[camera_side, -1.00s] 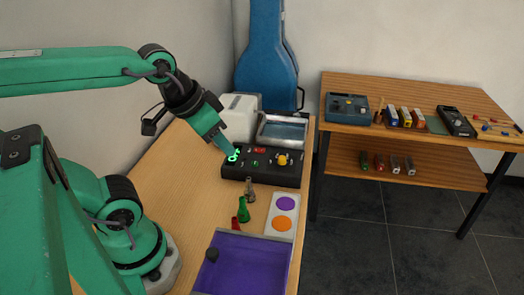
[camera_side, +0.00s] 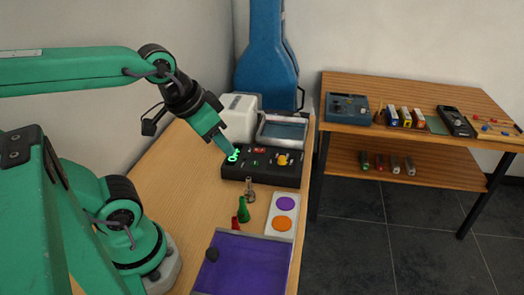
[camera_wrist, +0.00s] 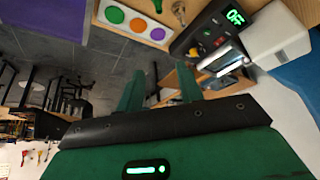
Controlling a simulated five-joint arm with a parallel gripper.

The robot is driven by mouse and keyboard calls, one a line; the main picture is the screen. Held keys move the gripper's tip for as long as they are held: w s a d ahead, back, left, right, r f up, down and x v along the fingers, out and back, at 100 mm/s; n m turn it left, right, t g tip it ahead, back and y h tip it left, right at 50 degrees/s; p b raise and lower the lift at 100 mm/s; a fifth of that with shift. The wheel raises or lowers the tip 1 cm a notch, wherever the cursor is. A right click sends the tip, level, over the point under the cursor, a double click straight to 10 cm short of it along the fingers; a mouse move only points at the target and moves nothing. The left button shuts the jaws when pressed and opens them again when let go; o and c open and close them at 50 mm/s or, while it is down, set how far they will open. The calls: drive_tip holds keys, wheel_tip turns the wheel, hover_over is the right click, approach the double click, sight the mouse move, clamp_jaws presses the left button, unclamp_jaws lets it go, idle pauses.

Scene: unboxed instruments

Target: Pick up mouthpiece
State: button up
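Three small upright mouthpiece-like pieces stand in a row on the wooden table: a grey one (camera_side: 250,189), a green one (camera_side: 243,211) and a red one (camera_side: 236,224). I cannot tell which is the mouthpiece. In the wrist view, the grey piece (camera_wrist: 179,12) shows at the top edge. My gripper (camera_side: 225,144) is over the left end of a black control box (camera_side: 264,178), behind and left of the pieces and apart from them. In the wrist view, my gripper's green fingers (camera_wrist: 160,85) are spread with nothing between them.
A purple tray (camera_side: 245,262) lies at the front, beside a white card (camera_side: 275,222) with coloured dots. A white box (camera_side: 238,118), a grey-framed tray (camera_side: 283,130) and a blue instrument case (camera_side: 265,60) stand behind. The table's left part is clear. A second table (camera_side: 400,85) holds several items.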

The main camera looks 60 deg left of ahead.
drive_tip(key=shift+o, duration=0.2)
drive_tip(key=shift+o, duration=1.4)
drive_tip(key=n+g, duration=0.5)
drive_tip(key=n, duration=0.1)
hover_over(241, 197)
wheel_tip(241, 197, down, 14)
drive_tip(key=shift+s, duration=0.1)
drive_tip(key=shift+f, duration=0.55)
drive_tip(key=shift+f, duration=0.1)
